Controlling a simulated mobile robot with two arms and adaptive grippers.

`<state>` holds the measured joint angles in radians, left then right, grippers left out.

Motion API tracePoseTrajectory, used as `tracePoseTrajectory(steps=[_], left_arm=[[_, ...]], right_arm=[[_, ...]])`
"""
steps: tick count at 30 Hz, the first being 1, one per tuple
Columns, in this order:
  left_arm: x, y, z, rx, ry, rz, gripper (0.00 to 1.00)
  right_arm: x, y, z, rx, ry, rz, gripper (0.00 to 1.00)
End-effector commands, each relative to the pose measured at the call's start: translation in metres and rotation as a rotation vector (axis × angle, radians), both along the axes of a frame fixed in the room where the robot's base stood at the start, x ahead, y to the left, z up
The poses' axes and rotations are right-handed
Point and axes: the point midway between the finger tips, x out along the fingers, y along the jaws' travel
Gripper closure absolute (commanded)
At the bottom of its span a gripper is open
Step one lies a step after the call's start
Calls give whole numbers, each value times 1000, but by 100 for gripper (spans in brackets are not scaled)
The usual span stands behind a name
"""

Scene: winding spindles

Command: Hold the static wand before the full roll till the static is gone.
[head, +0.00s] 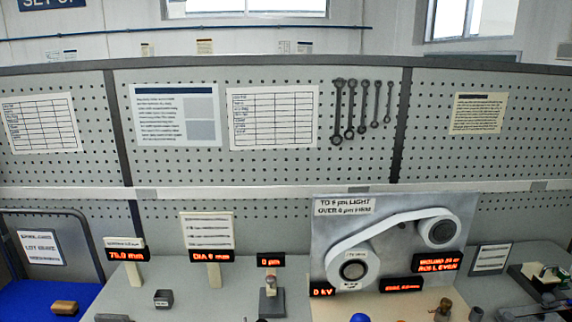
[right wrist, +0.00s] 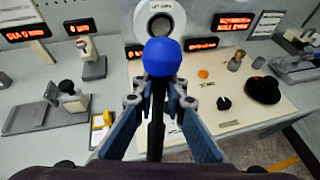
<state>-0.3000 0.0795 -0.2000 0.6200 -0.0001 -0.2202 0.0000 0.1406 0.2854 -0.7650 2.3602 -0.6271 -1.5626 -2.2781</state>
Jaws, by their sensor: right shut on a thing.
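The static wand, with a blue rounded head (right wrist: 162,57) and a dark handle, is held upright in the right wrist view by my right gripper (right wrist: 160,102), shut on it. The wand's blue head also shows at the bottom edge of the head view (head: 359,317). The white roll (head: 354,268) is on the grey winding panel (head: 395,250), with film running up to a smaller roll (head: 437,231). In the right wrist view the roll (right wrist: 160,24) is just beyond the blue head. A red display (head: 322,292) beside it reads 0 kV. My left gripper is out of view.
Other red displays stand left (head: 128,254) and right (head: 438,262) of the roll. The pale board below the panel bears a black knob-like piece (right wrist: 263,89), an orange cap (right wrist: 203,74) and small fittings. A measuring stand (right wrist: 92,62) is to the left.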

Motion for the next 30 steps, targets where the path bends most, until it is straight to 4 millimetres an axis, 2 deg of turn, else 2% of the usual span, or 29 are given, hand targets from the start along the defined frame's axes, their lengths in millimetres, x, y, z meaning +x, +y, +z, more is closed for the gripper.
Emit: tracePoseTrajectory(steps=[1,6,11,15,30], left_arm=[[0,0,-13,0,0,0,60],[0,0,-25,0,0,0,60],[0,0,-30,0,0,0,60],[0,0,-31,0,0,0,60],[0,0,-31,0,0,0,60]], right_arm=[[-15,-5,-5,10,1,-47,100],[-55,-32,-4,3,4,-198,100],[-76,-46,-4,-2,3,-277,100],[-83,-51,-4,-3,2,-303,100],[-82,-51,-3,-4,1,-304,100]])
